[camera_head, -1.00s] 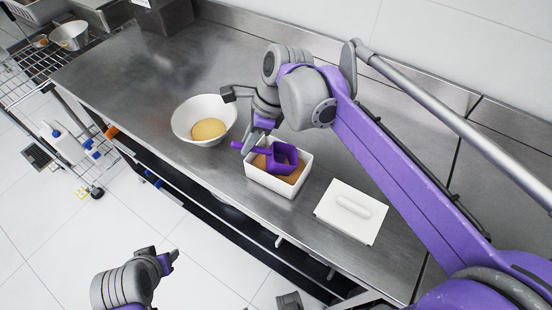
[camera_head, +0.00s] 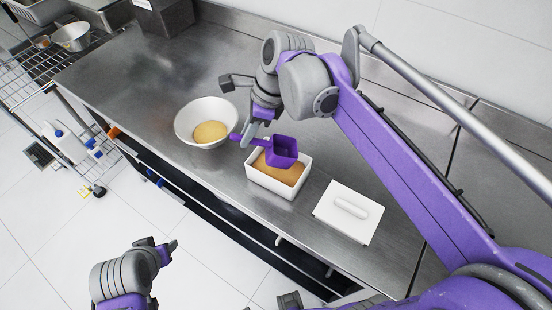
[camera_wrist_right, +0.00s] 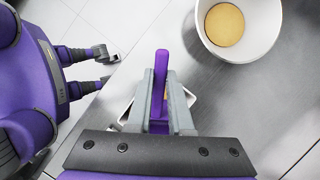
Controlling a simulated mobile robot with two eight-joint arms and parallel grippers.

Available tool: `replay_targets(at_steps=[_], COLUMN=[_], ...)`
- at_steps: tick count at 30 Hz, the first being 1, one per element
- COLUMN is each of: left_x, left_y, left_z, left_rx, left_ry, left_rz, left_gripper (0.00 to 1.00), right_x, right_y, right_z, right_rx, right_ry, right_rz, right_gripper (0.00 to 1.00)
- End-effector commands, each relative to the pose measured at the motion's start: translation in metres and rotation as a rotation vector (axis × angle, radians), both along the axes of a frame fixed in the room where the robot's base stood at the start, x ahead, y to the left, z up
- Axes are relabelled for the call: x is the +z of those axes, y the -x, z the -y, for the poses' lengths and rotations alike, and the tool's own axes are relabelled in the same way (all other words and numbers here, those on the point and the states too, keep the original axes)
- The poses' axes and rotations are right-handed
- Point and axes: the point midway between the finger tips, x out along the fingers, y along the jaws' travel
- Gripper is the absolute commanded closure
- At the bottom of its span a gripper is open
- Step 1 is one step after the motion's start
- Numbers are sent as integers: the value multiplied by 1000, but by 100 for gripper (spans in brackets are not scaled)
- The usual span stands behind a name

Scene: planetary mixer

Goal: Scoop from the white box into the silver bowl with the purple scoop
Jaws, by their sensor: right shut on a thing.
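The purple scoop (camera_head: 283,150) is held by its handle in my right gripper (camera_head: 246,136), which is shut on it, just above the white box (camera_head: 277,180). The box stands on the steel counter and holds brown powder. What is inside the scoop cannot be made out. In the right wrist view the scoop handle (camera_wrist_right: 160,75) sits between the fingers (camera_wrist_right: 160,110). The silver bowl (camera_head: 185,110), pale in this light, is to the left of the box with a tan mass inside; it also shows in the right wrist view (camera_wrist_right: 262,52). My left gripper (camera_head: 168,246) is empty over the floor; its opening is unclear.
A white lid (camera_head: 330,221) with a handle lies on the counter right of the box. A dark grey container (camera_head: 165,18) stands at the back. A wire rack (camera_head: 42,68) is at the left. The steel counter (camera_head: 120,75) is clear left of the bowl.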

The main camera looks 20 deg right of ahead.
Motion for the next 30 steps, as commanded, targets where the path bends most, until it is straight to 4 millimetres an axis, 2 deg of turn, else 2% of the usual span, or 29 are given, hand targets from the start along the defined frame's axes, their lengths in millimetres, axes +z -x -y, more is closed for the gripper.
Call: replay_targets(at_steps=[10, 21, 30], left_x=[1, 31, 29], left_y=[0, -14, -13], left_z=[0, 0, 0], left_rx=[0, 0, 0], left_ry=[0, 0, 0], left_rz=[1, 26, 25], left_gripper=[50, 50, 50], right_x=[2, 42, 40], right_y=[0, -1, 0], right_z=[0, 0, 0], right_rx=[0, 0, 0], right_ry=[0, 1, 1], right_rz=[0, 3, -1], right_gripper=[100, 100, 100])
